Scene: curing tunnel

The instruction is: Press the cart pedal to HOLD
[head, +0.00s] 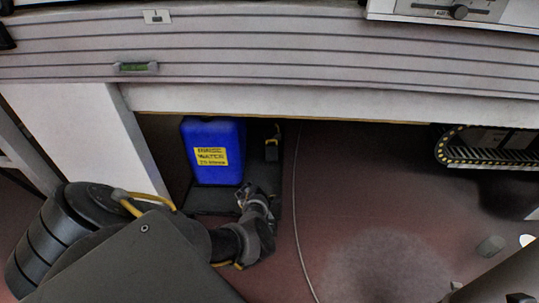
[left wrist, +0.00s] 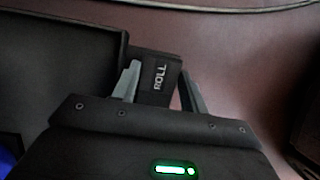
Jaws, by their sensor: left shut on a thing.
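The cart shows as a low black platform (head: 208,199) under the bench in the head view. It carries a blue container (head: 213,150) labelled rinse water. In the left wrist view the dark platform (left wrist: 60,50) is on the left. A black pedal (left wrist: 158,76) sticks out beside it, with the word ROLL facing up. My left gripper (head: 250,193) is low at the platform's near right side. In the wrist view its two fingers (left wrist: 160,90) lie on either side of the pedal, shut on it. The gripper hides the pedal in the head view.
A grey slatted bench (head: 300,65) runs across above the cart, with a white leg (head: 105,135) at left. A small black fitting (head: 271,150) stands behind the gripper. A thin cable (head: 297,215) lies on the reddish floor (head: 370,220), which is mostly clear to the right.

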